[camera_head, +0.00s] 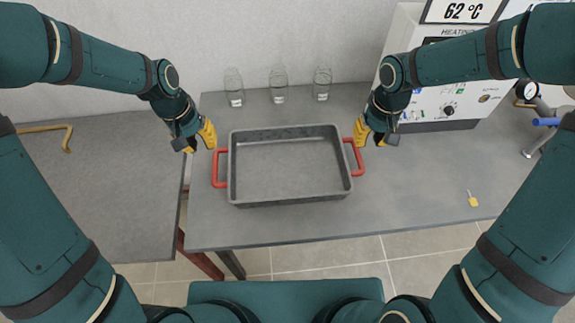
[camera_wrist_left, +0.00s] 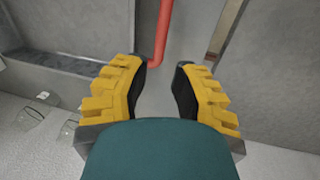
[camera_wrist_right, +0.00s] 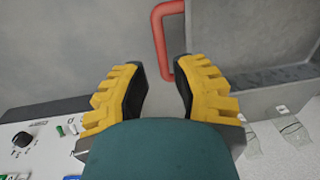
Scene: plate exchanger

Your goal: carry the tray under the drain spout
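The grey rectangular tray (camera_head: 290,200) lies on the table, with a red handle (camera_head: 216,168) at its left end and another red handle (camera_head: 359,158) at its right end. My left gripper (camera_head: 200,145) is open and empty near the left handle; in the left wrist view that handle (camera_wrist_left: 164,32) shows beyond the fingertips. My right gripper (camera_head: 370,140) is open and empty near the right handle; in the right wrist view that handle (camera_wrist_right: 160,40) shows just beyond the fingertips. The drain spout (camera_head: 541,140) seems to be the metal pipe at the far right edge, partly cut off.
The table (camera_head: 420,200) has free room right of the tray. Several glasses (camera_head: 278,84) stand behind the tray. A white control unit (camera_head: 430,85) stands at the back right. A small yellow tag (camera_head: 472,199) lies at the right. Another grey surface (camera_head: 110,180) stands left, across a gap.

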